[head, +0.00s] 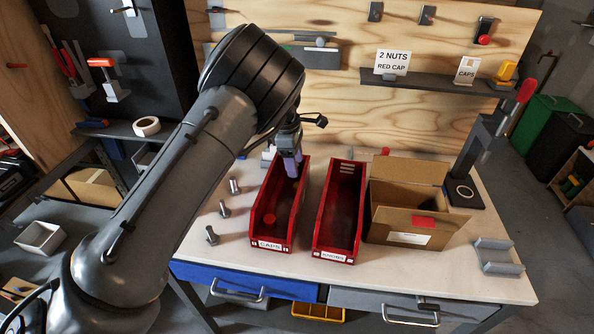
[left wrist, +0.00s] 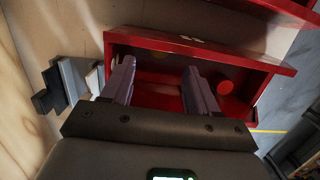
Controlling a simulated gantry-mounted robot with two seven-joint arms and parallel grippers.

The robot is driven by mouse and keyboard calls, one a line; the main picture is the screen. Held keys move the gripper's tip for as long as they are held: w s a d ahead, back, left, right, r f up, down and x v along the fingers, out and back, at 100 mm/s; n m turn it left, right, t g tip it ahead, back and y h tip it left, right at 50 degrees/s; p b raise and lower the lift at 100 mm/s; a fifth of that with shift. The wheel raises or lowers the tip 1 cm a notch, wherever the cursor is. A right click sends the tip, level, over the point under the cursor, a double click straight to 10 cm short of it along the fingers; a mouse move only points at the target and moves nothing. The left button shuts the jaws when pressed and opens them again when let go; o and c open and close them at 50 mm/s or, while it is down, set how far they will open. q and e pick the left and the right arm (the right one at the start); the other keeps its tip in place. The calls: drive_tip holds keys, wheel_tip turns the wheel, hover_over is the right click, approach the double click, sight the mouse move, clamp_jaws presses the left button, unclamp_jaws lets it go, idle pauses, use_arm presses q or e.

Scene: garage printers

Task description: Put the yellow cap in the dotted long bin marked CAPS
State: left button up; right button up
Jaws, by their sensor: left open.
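The long red bin marked CAPS (head: 270,243) stands on the bench, left of a second red bin. My left gripper (head: 291,165) points down at its far end, with the fingertips at or inside the bin. In the left wrist view the gripper (left wrist: 159,68) is open, its two fingers apart over the red bin (left wrist: 258,78). A red cap (head: 269,218) lies in the bin, and it shows right of the fingers in the wrist view (left wrist: 225,87). A dim yellowish patch shows inside the bin between the fingertips; I cannot tell if it is the yellow cap. My right gripper is out of view.
The second red bin (head: 334,250) and an open cardboard box (head: 400,220) stand to the right. Several bolts (head: 224,208) stand left of the CAPS bin. A grey holder (head: 497,255) lies at the right. A shelf (head: 430,82) with cards runs along the back wall.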

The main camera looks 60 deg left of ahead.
use_arm(q)
drive_tip(key=r, duration=0.4)
drive_tip(key=shift+s+a+p, duration=0.25)
drive_tip(key=shift+p, duration=0.1)
